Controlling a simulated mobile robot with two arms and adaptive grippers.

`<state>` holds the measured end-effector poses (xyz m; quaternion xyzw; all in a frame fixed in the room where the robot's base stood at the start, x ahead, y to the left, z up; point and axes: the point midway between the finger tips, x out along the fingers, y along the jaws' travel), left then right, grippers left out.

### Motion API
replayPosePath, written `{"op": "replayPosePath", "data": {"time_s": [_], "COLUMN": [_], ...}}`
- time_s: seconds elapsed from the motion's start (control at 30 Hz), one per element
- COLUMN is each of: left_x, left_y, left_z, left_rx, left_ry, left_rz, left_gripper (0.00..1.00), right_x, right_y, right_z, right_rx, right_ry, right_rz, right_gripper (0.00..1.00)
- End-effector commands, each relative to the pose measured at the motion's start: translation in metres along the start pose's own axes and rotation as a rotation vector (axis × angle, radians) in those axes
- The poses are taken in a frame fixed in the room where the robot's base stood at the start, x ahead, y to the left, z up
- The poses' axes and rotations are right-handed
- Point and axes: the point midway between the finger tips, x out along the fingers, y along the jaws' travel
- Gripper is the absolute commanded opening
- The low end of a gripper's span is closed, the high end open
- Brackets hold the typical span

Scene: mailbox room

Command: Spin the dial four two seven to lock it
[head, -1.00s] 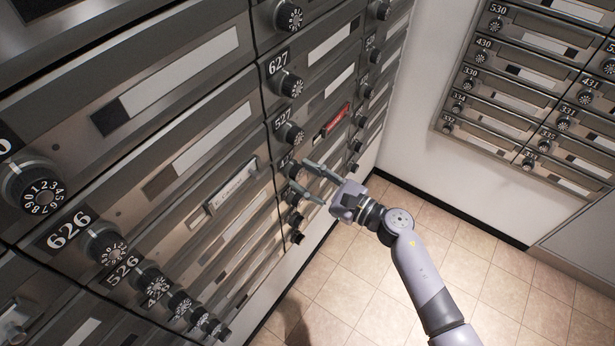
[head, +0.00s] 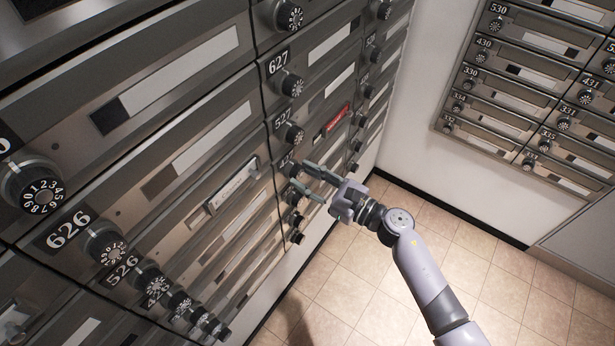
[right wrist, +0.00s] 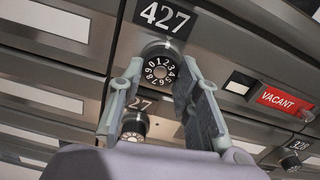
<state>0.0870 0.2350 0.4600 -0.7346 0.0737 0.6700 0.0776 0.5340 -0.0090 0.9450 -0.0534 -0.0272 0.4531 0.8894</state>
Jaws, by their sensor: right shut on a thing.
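The dial of box 427 (right wrist: 160,70) is a round black knob with white digits, just below its black "427" plate (right wrist: 163,18) in the right wrist view. My right gripper (right wrist: 157,82) has one finger on each side of this dial and is shut on it. In the head view the right gripper (head: 295,173) reaches in from the right to the dial column below box 527. The dial is largely hidden there by the fingers. My left gripper is not in view.
Other dials stick out close by: the 527 dial (head: 295,134) above and the one below, ending in 27 (right wrist: 134,125). A red VACANT tag (right wrist: 283,99) is to the right. Another mailbox wall (head: 530,90) stands at the right. The tiled floor (head: 400,260) is clear.

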Motion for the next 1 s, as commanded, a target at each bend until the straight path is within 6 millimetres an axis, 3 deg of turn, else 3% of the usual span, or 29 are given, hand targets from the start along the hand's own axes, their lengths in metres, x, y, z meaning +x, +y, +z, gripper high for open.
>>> {"op": "replayPosePath", "data": {"time_s": [1.0], "left_x": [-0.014], "left_y": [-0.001], "left_z": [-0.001], "left_rx": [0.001], "left_ry": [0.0], "left_rz": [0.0], "left_gripper": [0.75], "right_x": [0.0], "right_y": [0.001], "right_z": [0.001], "right_rx": [0.954], "right_ry": [0.003], "right_rz": [-0.001], "right_gripper": [0.03]}}
